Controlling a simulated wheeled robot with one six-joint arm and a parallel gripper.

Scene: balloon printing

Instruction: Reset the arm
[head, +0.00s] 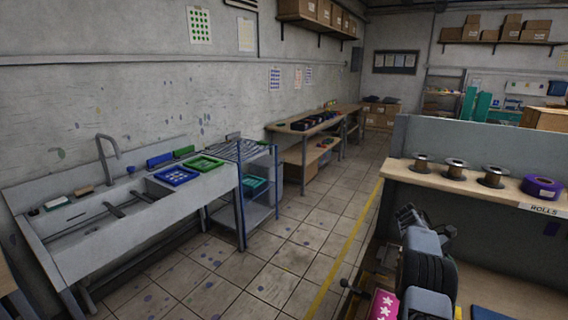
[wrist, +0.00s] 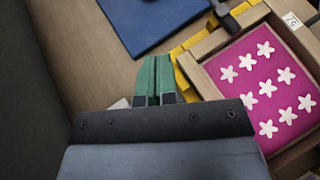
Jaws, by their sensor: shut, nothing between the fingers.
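My gripper (wrist: 154,68) shows in the wrist view with its two green fingers together and nothing between them. The fingers point toward a wooden surface (wrist: 75,45). My arm shows at the lower right of the head view, partly cut off by the bottom edge. I cannot make out the fingertips there.
In the wrist view, a wooden-framed pink panel with white stars (wrist: 240,68) lies right of the fingers, a blue sheet (wrist: 150,22) beyond them. In the head view, a shelf with several rolls (head: 455,168) stands behind my arm. The tiled floor (head: 285,250) is open at left.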

